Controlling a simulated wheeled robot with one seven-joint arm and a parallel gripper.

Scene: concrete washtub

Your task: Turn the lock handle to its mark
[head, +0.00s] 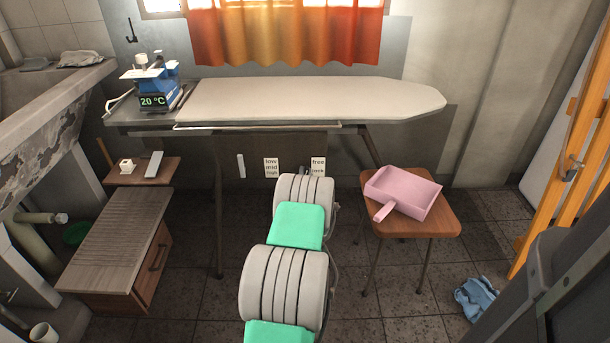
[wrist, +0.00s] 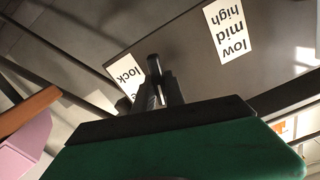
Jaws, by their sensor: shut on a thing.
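The free/lock label (head: 318,167) is on the dark panel under the ironing board. In the wrist view it appears upside down, its "lock" word (wrist: 128,77) showing and the rest partly covered by my gripper. My gripper (wrist: 160,98) reaches to the panel beside this label and is shut on the dark lock handle (wrist: 154,66), which stands in front of the label. The fingers hide much of the handle, so its exact angle against the marks cannot be told.
A low/mid/high label (head: 271,167) and a pale lever (head: 241,166) are farther left on the panel. The ironing board (head: 310,99) is above. A stool (head: 430,225) with a pink dustpan (head: 405,190) stands close on the right. A drawer cabinet (head: 120,245) stands left.

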